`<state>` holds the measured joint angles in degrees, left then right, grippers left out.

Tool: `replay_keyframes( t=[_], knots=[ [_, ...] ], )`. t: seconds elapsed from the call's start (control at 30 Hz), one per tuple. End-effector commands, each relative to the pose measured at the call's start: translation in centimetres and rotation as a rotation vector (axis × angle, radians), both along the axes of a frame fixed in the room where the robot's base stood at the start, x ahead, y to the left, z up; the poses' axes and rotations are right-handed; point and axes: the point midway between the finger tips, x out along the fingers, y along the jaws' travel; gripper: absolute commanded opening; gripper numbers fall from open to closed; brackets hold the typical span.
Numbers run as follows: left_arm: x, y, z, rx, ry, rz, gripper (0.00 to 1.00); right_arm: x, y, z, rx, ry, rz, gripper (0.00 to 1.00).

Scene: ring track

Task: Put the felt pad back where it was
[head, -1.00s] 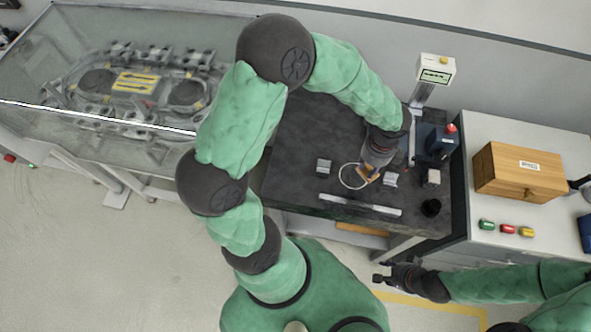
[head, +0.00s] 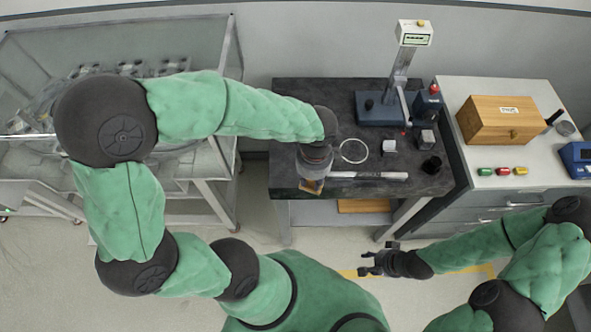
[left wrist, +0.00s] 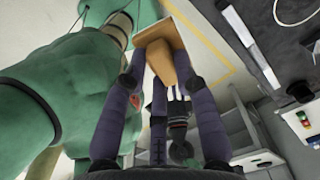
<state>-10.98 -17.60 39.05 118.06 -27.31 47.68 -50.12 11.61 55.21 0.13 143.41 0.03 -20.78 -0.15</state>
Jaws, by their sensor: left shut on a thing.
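My left gripper (head: 312,178) is shut on the felt pad (head: 311,187), a small tan-orange piece, at the front left edge of the dark table (head: 290,110). In the left wrist view the pad (left wrist: 160,33) shows as a flat tan plate with a tan block below it, between the fingertips (left wrist: 163,78). Floor shows behind it there. The gripper hides part of the pad in the head view. My right gripper (head: 372,262) is open and empty, in front of the table.
A gauge stand (head: 400,75) rises at the back. A wooden box (head: 500,121) sits on the right cabinet.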

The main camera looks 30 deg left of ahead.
Motion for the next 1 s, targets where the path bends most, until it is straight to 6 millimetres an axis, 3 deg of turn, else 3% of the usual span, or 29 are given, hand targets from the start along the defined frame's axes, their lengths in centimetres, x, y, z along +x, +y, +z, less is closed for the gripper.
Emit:
replay_keyframes(
  t=[0.23, 0.4, 0.83, 1.0],
  knots=[
    [3.4, 4.2, -2.7, 0.0, 0.003, 0.006, 0.0, 0.0, 0.0, -1.1, 0.0, 0.001, 0.0, 0.4],
    [4.9, 6.1, -5.5, 0.0, 0.003, 0.002, 0.0, 0.0, 0.0, -2.0, 0.0, 0.001, 0.0, 0.4],
    [6.6, 8.0, -8.4, -0.001, 0.0, 0.0, 0.0, 0.0, 0.0, -2.8, 0.0, 0.001, 0.0, 0.4],
    [6.7, 8.1, -10.9, 0.0, 0.001, -0.002, 0.0, 0.0, 0.0, -3.5, 0.0, 0.001, 0.0, 0.4]
  ],
)
